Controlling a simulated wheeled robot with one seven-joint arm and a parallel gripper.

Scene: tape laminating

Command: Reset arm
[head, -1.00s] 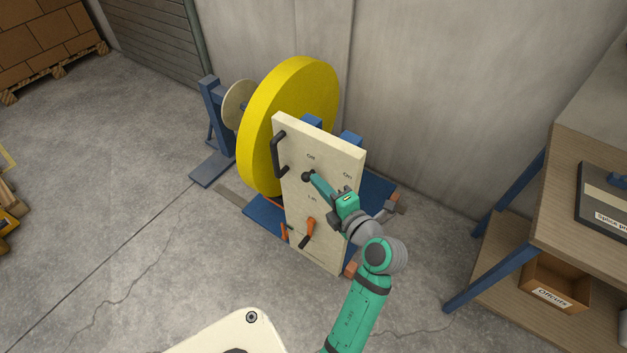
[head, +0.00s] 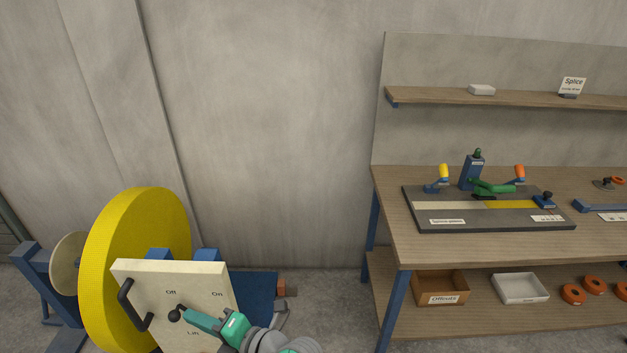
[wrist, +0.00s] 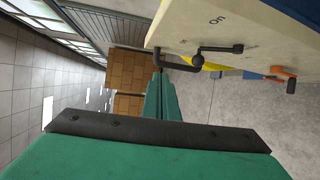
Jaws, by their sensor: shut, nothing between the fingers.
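My gripper (head: 184,309) is green and shut, with nothing seen between its fingers. In the head view its tip appears close to the black ball knob (head: 174,315) on the cream panel (head: 145,275); I cannot tell there whether they touch. In the wrist view the closed fingers (wrist: 159,80) point away from me, and the black knob lever (wrist: 198,61) lies to their right, apart from them in the picture.
A large yellow roll (head: 125,245) stands behind the panel on a blue frame (head: 255,290). To the right is a wooden bench (head: 400,185) with a splicing plate (head: 420,220); its lower shelf holds an Offcuts box (head: 442,287), a white tray (head: 520,288) and orange rolls (head: 573,293).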

